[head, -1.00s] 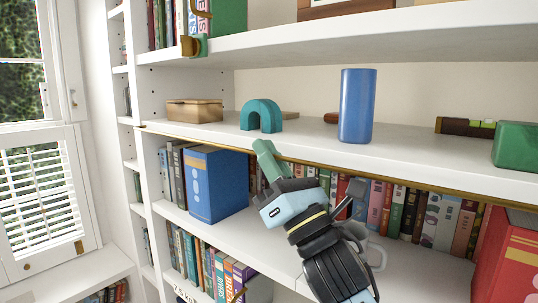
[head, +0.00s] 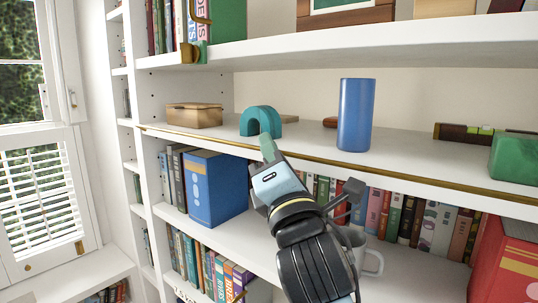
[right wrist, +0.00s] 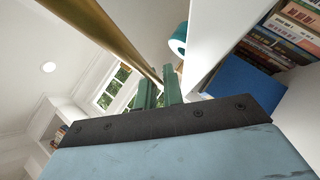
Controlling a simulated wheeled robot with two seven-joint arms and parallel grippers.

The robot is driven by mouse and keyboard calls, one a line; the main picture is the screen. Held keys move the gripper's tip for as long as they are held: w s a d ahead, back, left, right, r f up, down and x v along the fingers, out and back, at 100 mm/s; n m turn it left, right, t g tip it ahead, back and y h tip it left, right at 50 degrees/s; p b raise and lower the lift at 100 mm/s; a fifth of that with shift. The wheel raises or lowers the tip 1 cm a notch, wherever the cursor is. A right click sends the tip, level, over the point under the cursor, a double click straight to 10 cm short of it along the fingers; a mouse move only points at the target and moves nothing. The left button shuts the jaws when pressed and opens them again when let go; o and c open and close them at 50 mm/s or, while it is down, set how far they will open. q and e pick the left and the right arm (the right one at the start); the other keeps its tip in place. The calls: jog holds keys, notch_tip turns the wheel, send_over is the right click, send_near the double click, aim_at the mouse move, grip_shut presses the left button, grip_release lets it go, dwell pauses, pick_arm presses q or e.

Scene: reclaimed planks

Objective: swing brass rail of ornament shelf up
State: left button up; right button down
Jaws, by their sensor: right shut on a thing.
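The brass rail (head: 400,176) runs along the front edge of the ornament shelf (head: 310,146), low against its lip. My right gripper (head: 268,149) reaches up to it from below, left of the shelf's middle, its green fingers at the rail. In the right wrist view, the rail (right wrist: 115,32) runs from the upper left down to the gripper's green fingers (right wrist: 160,92). The fingers are shut on it, though the exact contact is partly hidden. My left gripper is not in view.
Just behind the fingers stands a teal arch (head: 262,121); a wooden box (head: 194,115), blue cylinder (head: 356,115) and green block (head: 514,158) share the shelf. Below are a blue box file (head: 215,187), books and a grey mug (head: 365,255). Another shelf (head: 350,31) hangs above.

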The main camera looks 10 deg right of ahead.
jog(key=shift+w+d+r+m+g+h, duration=0.1)
jog(key=shift+d+r+m+g+h, duration=0.1)
jog(key=shift+m+g+h, duration=0.45)
jog(key=shift+w+d+r+m+g+h, duration=0.1)
jog(key=shift+r+m+g+h, duration=0.1)
jog(key=shift+m, duration=0.8)
jog(key=shift+d+r+m+g+h, duration=0.1)
jog(key=shift+r+m+g+h, duration=0.1)
jog(key=shift+m+g+h, duration=0.45)
jog(key=shift+m, duration=0.3)
jog(key=c, duration=1.5)
grip_release()
jog(key=shift+c, duration=0.2)
jog(key=shift+f, duration=0.1)
jog(key=shift+f, duration=0.1)
